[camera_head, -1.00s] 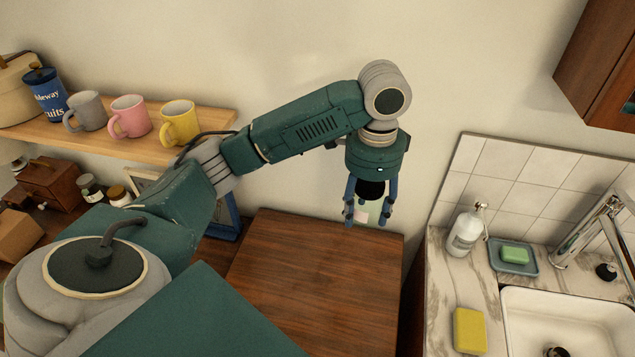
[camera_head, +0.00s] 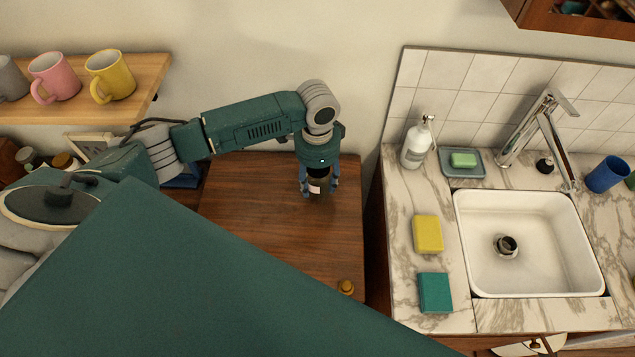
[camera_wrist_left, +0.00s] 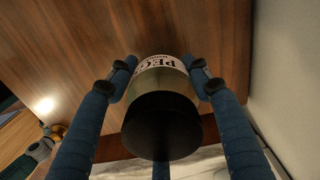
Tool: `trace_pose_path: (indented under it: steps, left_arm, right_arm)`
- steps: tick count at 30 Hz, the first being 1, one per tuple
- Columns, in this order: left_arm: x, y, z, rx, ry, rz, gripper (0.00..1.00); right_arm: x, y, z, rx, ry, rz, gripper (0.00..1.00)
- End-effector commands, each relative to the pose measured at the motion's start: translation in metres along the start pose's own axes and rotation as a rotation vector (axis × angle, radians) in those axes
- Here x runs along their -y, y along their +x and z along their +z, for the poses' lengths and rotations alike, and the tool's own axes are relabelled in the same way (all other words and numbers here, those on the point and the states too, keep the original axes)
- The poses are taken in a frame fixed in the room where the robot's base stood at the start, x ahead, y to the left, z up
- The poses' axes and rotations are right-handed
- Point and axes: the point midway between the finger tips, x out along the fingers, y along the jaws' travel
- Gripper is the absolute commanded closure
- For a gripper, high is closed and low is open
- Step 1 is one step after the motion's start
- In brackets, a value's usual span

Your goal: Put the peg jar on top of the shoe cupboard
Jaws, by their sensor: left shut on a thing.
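The peg jar (camera_wrist_left: 163,82) has a black lid and a pale label with letters starting PEG. My left gripper (camera_head: 320,190) is shut on it, with blue fingers around its sides. In the head view the fingers partly hide the jar, and its pale label (camera_head: 315,188) shows between them. The jar is over the back right part of the brown wooden top of the shoe cupboard (camera_head: 270,225). I cannot tell whether the jar's base touches the wood. My right gripper is not in view.
A marble counter (camera_head: 395,270) with a sink stands to the right, with a soap bottle (camera_head: 417,143) near its left back. A mug shelf (camera_head: 140,100) is at the left. The cupboard top looks mostly clear.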

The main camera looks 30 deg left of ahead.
Motion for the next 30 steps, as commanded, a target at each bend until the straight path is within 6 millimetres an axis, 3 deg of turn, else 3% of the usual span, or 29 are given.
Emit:
trace_pose_path:
  steps: [4, 16, 17, 19, 30]
  left_arm:
    - [0.0, 0.017, 0.0, 0.001, -0.001, 0.001, 0.82]
    - [0.0, 0.022, -0.001, -0.001, -0.001, 0.0, 0.82]
    - [0.0, 0.023, 0.0, -0.001, 0.0, 0.0, 0.48]
    - [0.0, 0.022, 0.0, -0.001, 0.0, -0.001, 0.34]
    - [0.001, 0.019, 0.0, -0.001, -0.001, -0.001, 0.31]
  right_arm:
    - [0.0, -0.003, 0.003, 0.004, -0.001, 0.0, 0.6]
    - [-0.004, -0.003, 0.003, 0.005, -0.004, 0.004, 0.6]
    - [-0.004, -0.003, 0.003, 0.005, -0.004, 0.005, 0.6]
    - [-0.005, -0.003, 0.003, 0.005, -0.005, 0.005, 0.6]
    - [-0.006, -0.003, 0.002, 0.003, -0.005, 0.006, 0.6]
